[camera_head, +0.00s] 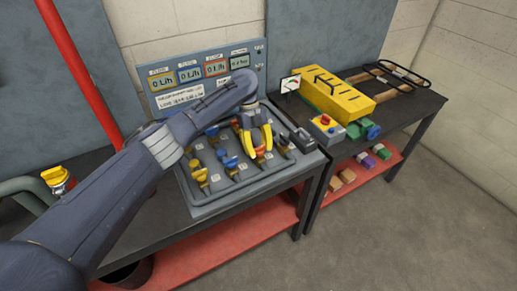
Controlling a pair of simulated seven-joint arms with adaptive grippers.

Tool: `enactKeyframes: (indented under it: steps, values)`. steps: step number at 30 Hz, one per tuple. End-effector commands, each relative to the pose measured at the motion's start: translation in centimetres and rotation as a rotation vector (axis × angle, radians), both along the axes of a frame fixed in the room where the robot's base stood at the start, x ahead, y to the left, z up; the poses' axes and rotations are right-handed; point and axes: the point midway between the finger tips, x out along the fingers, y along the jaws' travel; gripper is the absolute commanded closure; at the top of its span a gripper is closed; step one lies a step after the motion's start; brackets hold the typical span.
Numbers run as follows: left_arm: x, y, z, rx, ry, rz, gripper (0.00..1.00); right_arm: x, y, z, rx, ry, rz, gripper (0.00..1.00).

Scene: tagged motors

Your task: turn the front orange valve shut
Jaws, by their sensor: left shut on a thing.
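My left gripper (258,147), with yellow fingers, points down over the front row of valves on the grey valve board (230,192). It is shut on the front orange valve (261,155), third from the left in that row. The fingers cover most of this valve, so its handle angle is hard to tell. The rear orange valve (236,124) sits behind, partly hidden by my arm. My right gripper is out of view.
A front blue valve (230,163) and a front yellow valve (200,174) stand to the left; a dark valve (285,146) is close on the right. A display panel (205,80) rises behind. A yellow box (338,96) and control box (326,129) stand right.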

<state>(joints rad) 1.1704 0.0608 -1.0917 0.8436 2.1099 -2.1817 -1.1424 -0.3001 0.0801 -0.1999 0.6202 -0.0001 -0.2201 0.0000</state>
Motion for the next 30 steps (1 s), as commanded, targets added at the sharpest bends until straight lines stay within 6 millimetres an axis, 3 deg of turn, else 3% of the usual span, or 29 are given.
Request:
enactKeyframes:
  steps: [17, 18, 25, 30]
  values:
    - [-0.32, -0.58, 0.02, -0.010, 0.006, -0.032, 0.89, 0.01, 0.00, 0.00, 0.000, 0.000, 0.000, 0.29]
    - [-0.33, -0.58, 0.01, -0.010, 0.006, -0.032, 0.56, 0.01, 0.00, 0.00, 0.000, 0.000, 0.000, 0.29]
    - [-0.21, -0.33, -0.01, -0.006, 0.004, -0.029, 0.29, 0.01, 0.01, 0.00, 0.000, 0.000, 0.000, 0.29]
    - [-0.14, -0.19, -0.02, -0.003, 0.003, -0.027, 0.29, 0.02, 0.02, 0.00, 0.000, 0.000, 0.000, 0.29]
